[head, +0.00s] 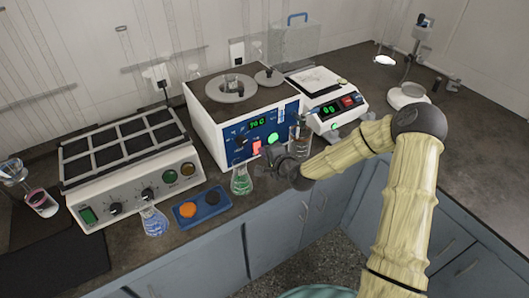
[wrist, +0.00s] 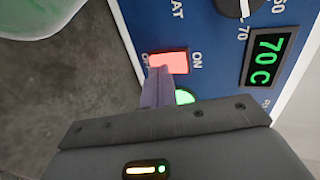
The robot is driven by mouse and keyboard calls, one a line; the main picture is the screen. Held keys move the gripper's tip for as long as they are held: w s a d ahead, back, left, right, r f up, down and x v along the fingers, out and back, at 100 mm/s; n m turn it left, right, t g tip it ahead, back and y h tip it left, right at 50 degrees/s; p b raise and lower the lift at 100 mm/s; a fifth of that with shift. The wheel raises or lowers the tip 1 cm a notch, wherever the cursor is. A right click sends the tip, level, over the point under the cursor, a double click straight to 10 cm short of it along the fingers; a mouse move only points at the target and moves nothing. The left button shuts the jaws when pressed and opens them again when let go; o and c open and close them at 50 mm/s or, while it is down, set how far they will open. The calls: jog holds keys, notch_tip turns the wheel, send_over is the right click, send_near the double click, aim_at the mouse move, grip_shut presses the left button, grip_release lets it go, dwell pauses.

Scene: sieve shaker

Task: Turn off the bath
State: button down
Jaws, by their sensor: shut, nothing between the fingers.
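The bath (head: 212,130) is a white box with a blue front panel. Its display (wrist: 268,60) reads 70 C in green, and a knob (wrist: 236,6) is beside it. The red rocker switch (wrist: 168,62) looks bright, with ON at its right end and OFF, partly hidden, at its left; it also shows in the head view (head: 256,147). A green lamp (wrist: 185,97) is lit, partly covered by my fingers. My gripper (wrist: 158,72) is shut and empty, its tips over the switch's lower left edge. I cannot tell whether they touch it.
A flask of green liquid (head: 241,183) stands before the bath, close to my gripper. A hot-plate unit (head: 125,160) is to the left, with a blue flask (head: 154,222) and a blue tray (head: 203,205) in front. Another instrument (head: 325,100) stands right of the bath.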

jog(key=shift+f+b, duration=0.15)
jog(key=shift+b, duration=0.15)
jog(key=shift+f+b, duration=0.15)
jog(key=shift+b, duration=0.2)
jog(key=shift+r+t, duration=0.25)
jog(key=shift+t, duration=0.05)
jog(key=shift+w, duration=0.1)
